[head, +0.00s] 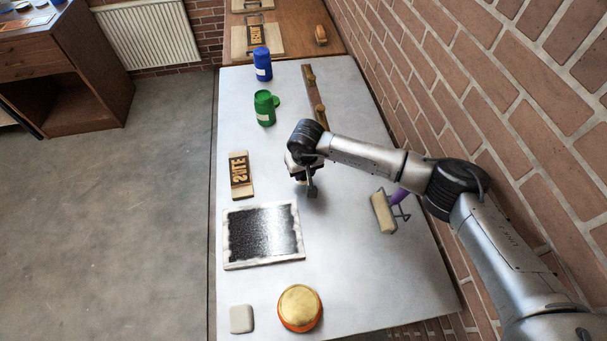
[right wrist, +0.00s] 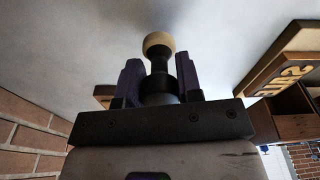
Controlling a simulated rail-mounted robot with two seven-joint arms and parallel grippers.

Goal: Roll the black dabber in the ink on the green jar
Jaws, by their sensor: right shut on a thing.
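My right gripper (head: 305,180) is over the middle of the grey table. It is shut on the black dabber (right wrist: 159,65), which has a dark stem and a pale round end in the right wrist view. The fingers (right wrist: 158,92) sit on either side of it. In the head view the dabber is mostly hidden, with only a dark part below the gripper. The green jar (head: 264,110) stands farther back and left, apart from the gripper, with a green round piece at its right side. Ink on it cannot be made out. My left gripper is not in view.
A blue jar (head: 262,65) stands behind the green jar. A brown wooden rack (head: 316,92) with round knobs lies to their right. A wooden type block (head: 239,173), black ink slab (head: 263,233), roller (head: 383,212) and gold-topped pot (head: 299,307) are nearby. A brick wall (head: 480,85) bounds the right.

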